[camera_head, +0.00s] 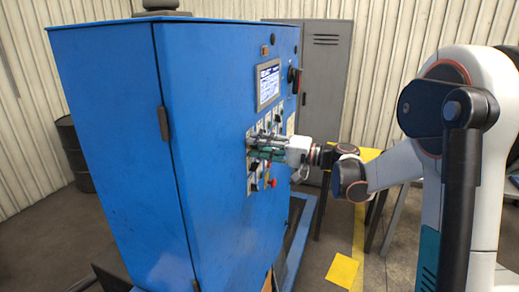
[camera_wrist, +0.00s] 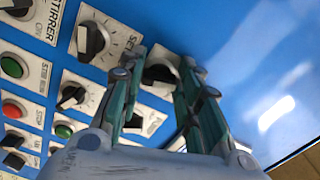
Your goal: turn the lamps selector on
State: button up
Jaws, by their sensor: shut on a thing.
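In the wrist view, my gripper (camera_wrist: 163,64) has its two green-and-grey fingers on either side of a black selector knob (camera_wrist: 158,73) on a white plate and is shut on it. The fingers cover part of the plate and its label cannot be read, so I cannot tell from lettering whether this is the lamps selector. In the head view, my gripper (camera_head: 252,145) reaches from the right to the control panel on the blue cabinet (camera_head: 225,75); the knob is hidden there.
The head view shows a screen (camera_head: 268,84) above, a red button (camera_head: 273,183) below and a grey locker (camera_head: 325,80) behind.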

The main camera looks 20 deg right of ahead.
jog(key=m+b, duration=0.2)
jog(key=m, duration=0.7)
jog(key=shift+r+b, duration=0.1)
jog(key=shift+b, duration=0.3)
jog(key=shift+o, duration=0.2)
jog(key=shift+m, duration=0.3)
jog(key=shift+c, duration=0.2)
jog(key=o, duration=1.1)
jog(key=v, duration=1.2)
